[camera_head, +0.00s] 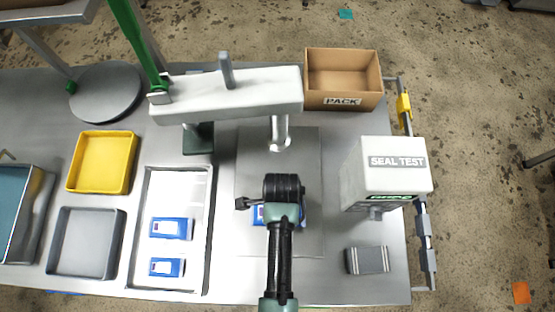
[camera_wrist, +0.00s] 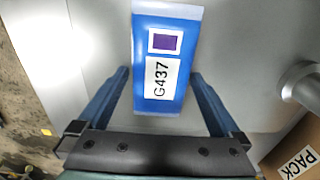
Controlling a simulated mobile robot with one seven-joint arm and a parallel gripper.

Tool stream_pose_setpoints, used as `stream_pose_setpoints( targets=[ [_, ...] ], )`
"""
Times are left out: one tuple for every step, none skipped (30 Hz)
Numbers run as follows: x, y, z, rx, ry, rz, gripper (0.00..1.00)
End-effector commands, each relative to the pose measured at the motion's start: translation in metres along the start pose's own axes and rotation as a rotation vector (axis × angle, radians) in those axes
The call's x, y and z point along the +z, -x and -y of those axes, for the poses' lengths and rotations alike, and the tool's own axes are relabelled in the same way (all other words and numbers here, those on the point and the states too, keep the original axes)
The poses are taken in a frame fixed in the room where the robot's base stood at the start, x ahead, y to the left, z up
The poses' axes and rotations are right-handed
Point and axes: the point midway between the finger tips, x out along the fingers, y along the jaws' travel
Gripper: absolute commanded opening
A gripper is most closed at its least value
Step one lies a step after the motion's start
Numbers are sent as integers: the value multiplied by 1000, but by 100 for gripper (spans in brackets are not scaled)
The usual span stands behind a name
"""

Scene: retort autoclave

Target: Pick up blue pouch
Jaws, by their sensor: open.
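A blue pouch (camera_wrist: 180,88) with a white label reading G437 and a dark purple square lies flat on a grey plate in the wrist view. In the head view the pouch (camera_head: 259,216) is mostly covered by my arm. My gripper (camera_wrist: 160,77) is open, with one finger at each side of the pouch's lower part; I see no finger touching it. In the head view my gripper (camera_head: 283,188) is above the pouch and its fingertips are hidden. Two more blue pouches, an upper one (camera_head: 172,228) and a lower one (camera_head: 167,267), lie in a white tray (camera_head: 138,245).
A press arm (camera_head: 230,95) with a metal post (camera_head: 280,133) stands just behind my gripper. A SEAL TEST box (camera_head: 385,175) and a grey block (camera_head: 367,260) are right. An open PACK carton (camera_head: 343,80) stands behind. Yellow (camera_head: 103,162) and grey bins (camera_head: 86,243) are left.

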Motion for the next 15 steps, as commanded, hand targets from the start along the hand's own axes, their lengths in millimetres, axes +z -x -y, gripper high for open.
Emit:
stream_pose_setpoints(
  targets=[
    [0,-1,0,0,0,0,100],
    [0,-1,0,-1,0,0,100],
    [0,-1,0,-1,0,0,100],
    [0,-1,0,-1,0,0,100],
    [0,-1,0,-1,0,0,100],
    [0,-1,0,-1,0,0,100],
    [0,-1,0,-1,0,0,98],
    [0,-1,0,-1,0,0,93],
    [0,-1,0,-1,0,0,86],
    [0,-1,0,-1,0,0,80],
    [0,-1,0,-1,0,0,75],
    [0,-1,0,-1,0,0,68],
    [0,-1,0,-1,0,0,62],
    [0,-1,0,-1,0,0,57],
    [0,-1,0,-1,0,0,50]
  ],
)
